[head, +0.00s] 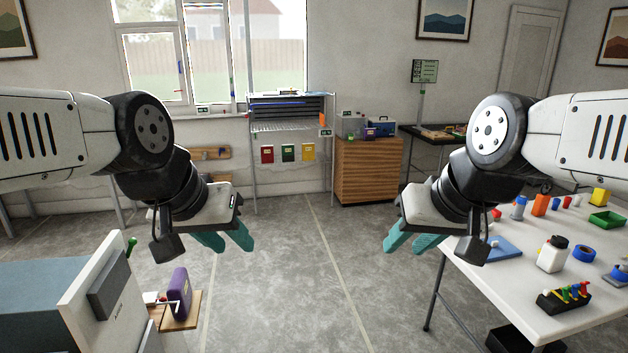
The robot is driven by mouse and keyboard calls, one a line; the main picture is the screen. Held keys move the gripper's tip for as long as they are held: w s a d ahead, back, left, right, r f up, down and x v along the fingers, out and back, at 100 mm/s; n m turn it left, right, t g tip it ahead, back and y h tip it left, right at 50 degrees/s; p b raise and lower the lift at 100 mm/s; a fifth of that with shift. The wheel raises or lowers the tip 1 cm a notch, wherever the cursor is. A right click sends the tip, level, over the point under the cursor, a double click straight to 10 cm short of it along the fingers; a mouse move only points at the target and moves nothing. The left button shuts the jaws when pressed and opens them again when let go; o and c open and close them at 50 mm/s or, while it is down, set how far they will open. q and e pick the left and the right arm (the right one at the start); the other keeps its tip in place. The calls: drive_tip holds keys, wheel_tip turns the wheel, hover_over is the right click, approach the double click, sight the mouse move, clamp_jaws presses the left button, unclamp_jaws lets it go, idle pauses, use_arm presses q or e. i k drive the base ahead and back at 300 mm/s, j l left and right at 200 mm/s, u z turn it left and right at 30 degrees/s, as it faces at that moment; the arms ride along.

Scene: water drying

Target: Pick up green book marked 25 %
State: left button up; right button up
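A small green book-like item (288,153) hangs below the wire shelf at the far wall, between a red one (267,154) and a yellow one (308,151). Each has a pale label, too small to read, so I cannot tell whether the green one is marked 25 %. My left gripper (232,245) has teal fingers spread apart with nothing between them, in mid-air over the floor. My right gripper (404,248) is likewise open and empty, near the white table's left edge. Both are well in front of the green item and far from it.
A wire rack (288,127) stands by the window, with a wooden cabinet (368,170) to its right. A white table (500,285) with several small objects is at right. A purple item (179,294) stands on a board at lower left. The middle floor (290,270) is clear.

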sight(288, 150)
drive_tip(key=i, duration=3.95)
drive_tip(key=i+l+u, duration=0.1)
drive_tip(key=i+u, duration=0.35)
